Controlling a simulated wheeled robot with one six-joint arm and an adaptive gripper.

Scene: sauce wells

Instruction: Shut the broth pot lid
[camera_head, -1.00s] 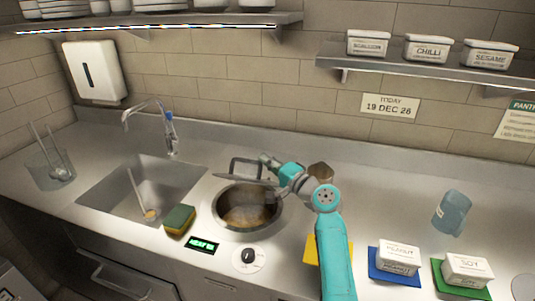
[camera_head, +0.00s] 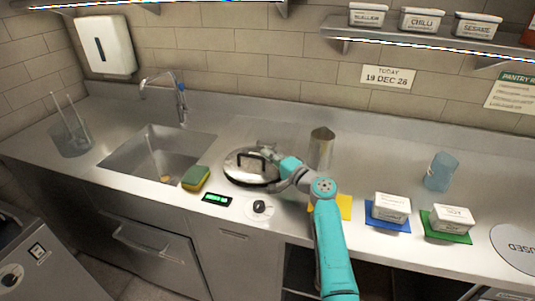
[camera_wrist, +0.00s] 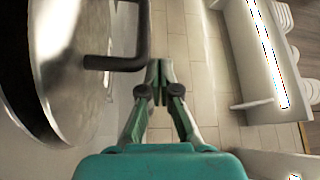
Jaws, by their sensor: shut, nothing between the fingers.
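The broth pot lid (camera_head: 240,177) is a shiny round metal disc with a dark bar handle (camera_head: 240,163). In the head view it lies over the pot opening and looks flat; the broth is hidden. I cannot tell whether its rim is fully seated all round. My gripper (camera_head: 266,150) is by the lid's back right side, near the handle. In the wrist view my gripper (camera_wrist: 158,70) is shut and empty. The lid's face (camera_wrist: 75,60) fills the left there, and its dark handle (camera_wrist: 125,62) is just left of the fingertips.
A control knob (camera_head: 259,207) and a green display (camera_head: 217,199) are in front of the pot. A green and yellow sponge (camera_head: 196,178) lies to the left, by the sink (camera_head: 150,150). A tall metal container (camera_head: 321,150) stands behind my arm to the right.

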